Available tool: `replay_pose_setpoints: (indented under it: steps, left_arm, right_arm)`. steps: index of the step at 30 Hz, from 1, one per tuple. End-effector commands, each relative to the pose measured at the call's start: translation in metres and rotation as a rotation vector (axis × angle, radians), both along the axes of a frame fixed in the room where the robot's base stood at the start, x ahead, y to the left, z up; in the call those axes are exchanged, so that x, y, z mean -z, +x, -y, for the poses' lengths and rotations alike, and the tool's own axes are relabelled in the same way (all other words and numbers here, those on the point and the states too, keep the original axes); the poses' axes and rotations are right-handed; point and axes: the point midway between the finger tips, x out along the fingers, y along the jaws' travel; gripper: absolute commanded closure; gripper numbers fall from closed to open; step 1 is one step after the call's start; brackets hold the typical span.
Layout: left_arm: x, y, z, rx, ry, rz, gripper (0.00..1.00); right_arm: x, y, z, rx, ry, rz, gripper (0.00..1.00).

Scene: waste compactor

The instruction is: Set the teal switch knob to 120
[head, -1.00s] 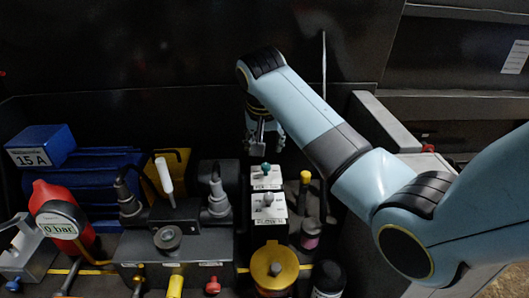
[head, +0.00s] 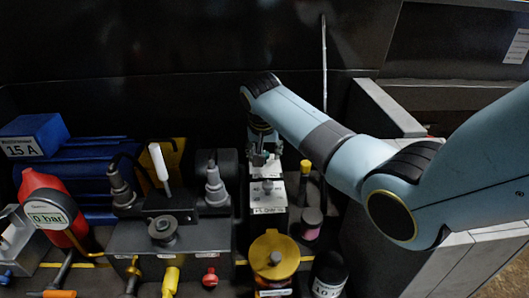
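The teal switch knob (head: 259,159) is a small knob on top of the rear module of a narrow white-labelled block (head: 267,194). My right arm comes in from the right, and its gripper (head: 263,148) points down right at the teal knob. Its fingers overlap the knob in this view. I cannot tell whether they touch it or are shut on it. The knob's pointer and the 120 mark are too small or hidden to read. A grey knob (head: 267,186) sits on the nearer module of the same block. My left gripper is not in view.
A grey valve block (head: 165,235) with a white lever stands left of the switches. A yellow-topped container (head: 274,254) is in front, and a yellow-capped post (head: 305,167) is close on the right. A red 0 bar gauge (head: 50,215) and a blue 15 A box (head: 33,137) are at far left.

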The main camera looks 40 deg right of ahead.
Motion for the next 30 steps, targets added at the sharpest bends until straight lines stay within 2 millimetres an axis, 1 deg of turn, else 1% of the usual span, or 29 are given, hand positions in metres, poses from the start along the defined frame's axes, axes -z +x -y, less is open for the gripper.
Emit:
replay_pose_setpoints:
  steps: [2,13,19,23,30]
  left_arm:
    - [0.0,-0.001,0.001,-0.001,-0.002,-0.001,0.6]
    - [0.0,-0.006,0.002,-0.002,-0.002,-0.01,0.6]
    - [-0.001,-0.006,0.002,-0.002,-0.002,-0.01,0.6]
    - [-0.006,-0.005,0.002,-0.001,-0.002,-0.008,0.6]
    - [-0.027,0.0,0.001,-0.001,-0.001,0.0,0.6]
  right_arm:
    - [0.0,0.0,0.0,0.0,0.0,0.0,0.52]
    - [0.0,0.0,0.0,0.0,0.0,0.0,1.0]
    - [-0.001,0.0,0.0,-0.006,0.0,0.0,1.0]
    - [-0.002,-0.001,0.0,-0.031,0.0,0.0,1.0]
    - [-0.005,-0.001,0.001,-0.159,0.0,0.0,1.0]
